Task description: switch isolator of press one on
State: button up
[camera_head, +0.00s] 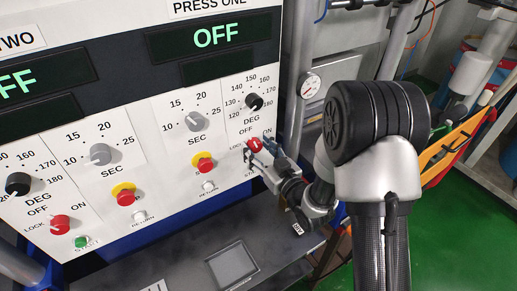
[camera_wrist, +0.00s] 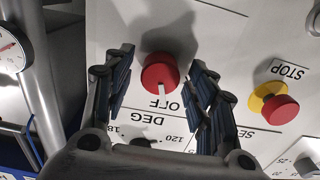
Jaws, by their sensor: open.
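The red isolator knob (camera_head: 254,145) of press one sits low on the panel, under the "PRESS ONE" label (camera_head: 208,6). The wrist view shows the knob (camera_wrist: 159,72) with its white pointer mark towards the word OFF (camera_wrist: 166,105). My gripper (camera_head: 260,152) is at the panel, in front of the knob. In the wrist view my gripper (camera_wrist: 157,78) is open, with one finger on each side of the knob and visible gaps to it. In the head view my fingers partly cover the knob and its labels.
A yellow-and-red stop button (camera_wrist: 279,103) is beside the knob; it also shows in the head view (camera_head: 204,163). A black DEG dial (camera_head: 254,101) sits just above. Press two's red knob (camera_head: 60,224) is at left. A grey shelf (camera_head: 185,255) projects below the panel.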

jog(key=shift+c, duration=0.2)
jog(key=c, duration=1)
jog(key=shift+m, duration=0.3)
jog(key=m+b, duration=0.2)
jog(key=m, duration=0.1)
jog(key=shift+m+b, duration=0.3)
jog(key=shift+m, duration=0.1)
jog(key=m+b, duration=0.1)
jog(key=m, duration=0.8)
jog(key=shift+b, duration=0.4)
jog(key=shift+m, duration=2.2)
